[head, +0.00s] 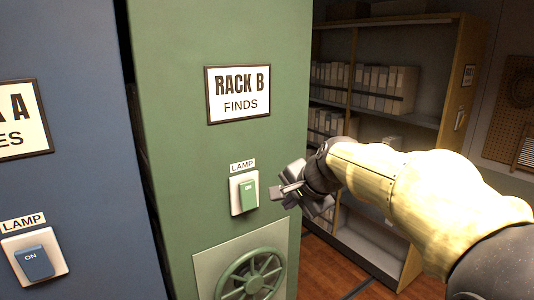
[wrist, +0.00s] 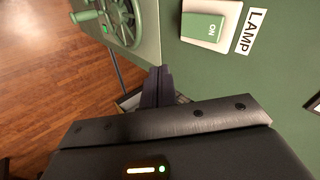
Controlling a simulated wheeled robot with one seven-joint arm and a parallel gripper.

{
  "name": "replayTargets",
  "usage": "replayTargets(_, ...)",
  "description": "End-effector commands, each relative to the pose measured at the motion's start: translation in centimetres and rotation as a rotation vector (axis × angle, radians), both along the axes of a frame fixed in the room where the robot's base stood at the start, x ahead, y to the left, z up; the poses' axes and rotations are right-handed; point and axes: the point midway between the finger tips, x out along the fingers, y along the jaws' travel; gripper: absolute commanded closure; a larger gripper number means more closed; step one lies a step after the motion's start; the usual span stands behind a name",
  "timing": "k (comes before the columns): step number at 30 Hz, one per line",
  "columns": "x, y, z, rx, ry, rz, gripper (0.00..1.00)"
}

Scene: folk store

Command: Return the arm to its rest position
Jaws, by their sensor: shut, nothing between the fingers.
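My arm (head: 400,183) reaches in from the lower right of the head view, in a pale yellow cover. My gripper (head: 281,191) is at its far end, just right of the green lamp switch (head: 247,196) on the green Rack B panel (head: 165,150). In the wrist view my gripper (wrist: 158,75) points toward the rack face, its dark fingers together with nothing between them. The switch, marked ON, shows in the wrist view (wrist: 203,28) above and to the right of the fingers, apart from them in that picture.
A green handwheel (head: 250,278) sits below the switch. The blue Rack A panel (head: 75,150) with its own lamp switch (head: 37,259) is at left. Open shelving (head: 437,150) with boxes stands behind my arm. Wooden floor (wrist: 40,60) is clear at left in the wrist view.

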Motion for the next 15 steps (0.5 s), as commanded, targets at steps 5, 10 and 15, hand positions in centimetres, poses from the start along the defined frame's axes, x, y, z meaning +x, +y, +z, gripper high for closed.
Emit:
replayTargets(5, -3.8, -3.8, -9.8, -0.245, 0.076, 0.133, 1.00)
replayTargets(10, -9.0, -6.6, -17.6, -0.449, 0.150, 0.323, 1.00)
replayTargets(15, -15.2, -8.6, -23.9, -0.605, 0.221, 0.551, 1.00)
